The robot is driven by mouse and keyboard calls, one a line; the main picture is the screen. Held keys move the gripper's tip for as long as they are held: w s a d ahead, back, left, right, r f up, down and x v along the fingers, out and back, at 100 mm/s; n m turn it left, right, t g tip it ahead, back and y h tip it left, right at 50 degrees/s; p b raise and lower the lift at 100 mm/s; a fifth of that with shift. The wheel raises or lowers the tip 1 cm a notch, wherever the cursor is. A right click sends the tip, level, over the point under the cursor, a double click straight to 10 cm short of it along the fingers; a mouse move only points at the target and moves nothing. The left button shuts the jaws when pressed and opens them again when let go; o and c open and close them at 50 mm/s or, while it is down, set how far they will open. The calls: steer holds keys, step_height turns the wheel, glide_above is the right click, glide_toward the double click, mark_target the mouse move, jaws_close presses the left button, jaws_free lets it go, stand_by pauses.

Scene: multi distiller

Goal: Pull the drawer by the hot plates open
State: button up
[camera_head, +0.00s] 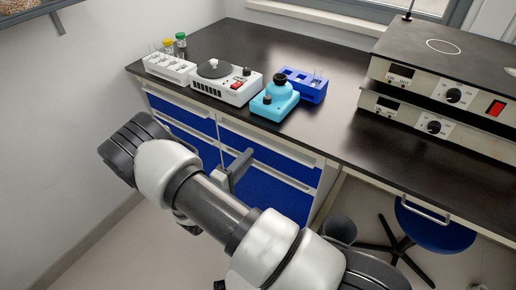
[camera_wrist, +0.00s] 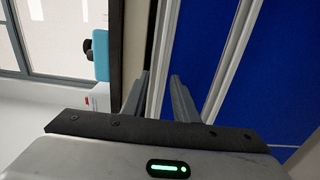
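The blue-fronted drawers with pale edges are in the cabinet under the bench. The upper right drawer (camera_head: 272,156), on the side closer to the hot plates, looks closed. My gripper (camera_head: 236,168) is in front of this right column and hides part of the fronts. In the wrist view, the two fingers of my gripper (camera_wrist: 160,82) are apart, with a pale drawer edge (camera_wrist: 159,50) showing between their tips. I cannot tell whether they touch it. Blue drawer fronts (camera_wrist: 205,45) fill the right of that view. The hot plates (camera_head: 440,85) are stacked on the bench at right.
A turquoise device (camera_head: 274,102), a white stirrer (camera_head: 227,84), a white rack (camera_head: 168,66) and a blue rack (camera_head: 305,85) stand on the dark bench (camera_head: 345,125). A blue stool (camera_head: 440,232) and a bin (camera_head: 340,229) are below right. Floor at left is clear.

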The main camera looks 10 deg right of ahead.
mark_target(261, 144)
steer(key=x, duration=0.7)
steer(key=shift+w+d+b, duration=0.15)
steer(key=shift+b, duration=0.2)
jaws_close()
stand_by(1.0)
